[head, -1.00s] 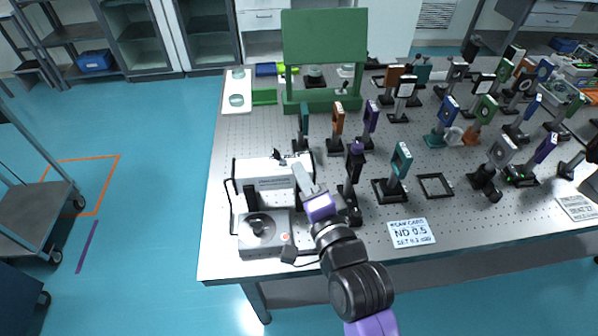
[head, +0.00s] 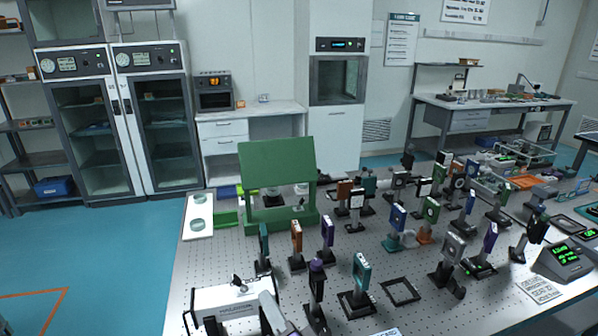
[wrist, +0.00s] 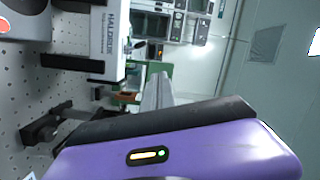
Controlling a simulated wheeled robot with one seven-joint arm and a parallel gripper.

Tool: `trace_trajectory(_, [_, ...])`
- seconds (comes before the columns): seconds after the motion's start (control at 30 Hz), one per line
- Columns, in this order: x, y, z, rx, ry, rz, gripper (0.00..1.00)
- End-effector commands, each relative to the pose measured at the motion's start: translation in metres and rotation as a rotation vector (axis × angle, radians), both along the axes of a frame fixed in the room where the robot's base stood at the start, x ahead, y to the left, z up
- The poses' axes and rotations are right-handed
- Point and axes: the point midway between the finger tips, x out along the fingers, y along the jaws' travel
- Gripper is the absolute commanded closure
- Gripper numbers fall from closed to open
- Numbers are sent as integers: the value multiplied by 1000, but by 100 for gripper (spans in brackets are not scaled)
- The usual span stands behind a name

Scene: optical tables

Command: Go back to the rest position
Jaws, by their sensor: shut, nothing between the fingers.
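My gripper (head: 270,311) shows at the bottom edge of the head view, at the right end of a white lamp box. Most of my arm is cut off below the frame. In the wrist view my gripper's grey fingers (wrist: 158,92) reach out past the purple housing, closed together with nothing held. The white lamp box (head: 222,303) stands on the perforated table; its lettered face also shows in the wrist view (wrist: 108,42).
Several optic mounts on posts stand right of my gripper, the nearest a dark post (head: 316,292) and a teal mount (head: 361,275). A green stand with a panel (head: 278,168) is behind. An empty black frame (head: 400,291) lies flat. Open floor (head: 100,240) is at left.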

Motion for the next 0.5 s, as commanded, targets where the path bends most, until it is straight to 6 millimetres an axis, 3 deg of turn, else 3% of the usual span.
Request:
trace_trajectory(0.03, [-1,-4,15,-38,-68,-12,100])
trace_trajectory(0.13, [-15,-21,23,-144,-179,-53,100])
trace_trajectory(0.37, [-61,-72,9,-370,-315,-157,100])
trace_trajectory(0.5, [-100,-110,-7,-529,-363,-223,100])
